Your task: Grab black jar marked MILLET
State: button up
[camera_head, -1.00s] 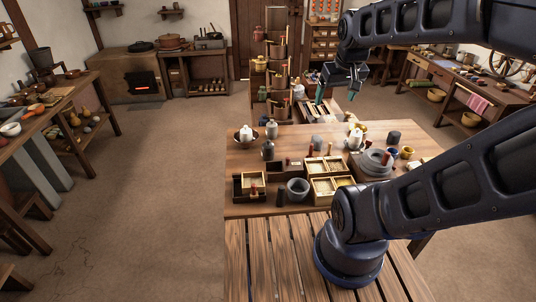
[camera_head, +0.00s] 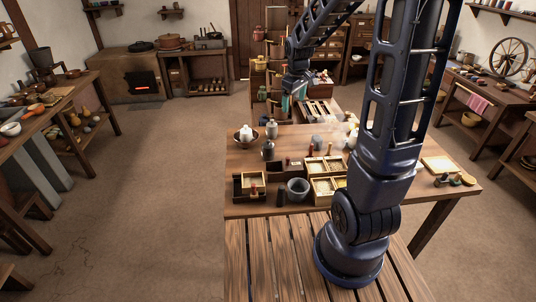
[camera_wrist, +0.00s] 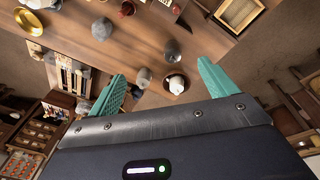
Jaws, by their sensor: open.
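My gripper (camera_head: 287,103) is above the far side of the worktable, its teal fingers spread and empty. In the wrist view the open fingers (camera_wrist: 160,68) frame part of the tabletop. A dark jar (camera_head: 268,150) stands on the table's left part, nearer the camera than my gripper. A dark grey round-topped jar in the wrist view (camera_wrist: 171,50) appears to be the same one. A lighter grey jar (camera_head: 271,129) stands behind it, likely also between the fingers in the wrist view (camera_wrist: 144,77). No MILLET lettering is readable, so I cannot tell which jar bears it.
A brown bowl (camera_head: 238,137) holding a white object stands left of the jars. Open wooden boxes (camera_head: 322,188), a grey pot (camera_head: 298,185) and a dark tray (camera_head: 238,190) crowd the near side. My arm hides much of the table's right part. The floor at left is clear.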

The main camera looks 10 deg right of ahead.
jog(key=w+a+f+n+g, duration=0.1)
jog(key=w+a+f+n, duration=0.15)
jog(key=f, duration=0.25)
jog(key=w+a+f+n, duration=0.1)
jog(key=w+a+f, duration=0.1)
jog(key=w+f, duration=0.25)
jog(key=n, duration=0.2)
send_over(268, 141)
jog(key=shift+g, duration=0.4)
notch_tip(268, 141, down, 10)
jog(key=shift+d+f, duration=0.1)
jog(key=shift+f, duration=0.05)
notch_tip(268, 141, down, 6)
jog(key=shift+w+r, duration=0.1)
jog(key=shift+w, duration=0.05)
jog(key=shift+w+f, duration=0.2)
jog(key=shift+f, duration=1.1)
jog(key=shift+w+f, duration=0.2)
jog(key=shift+f, duration=1.05)
jog(key=c, duration=1.3)
jog(key=shift+r, duration=0.1)
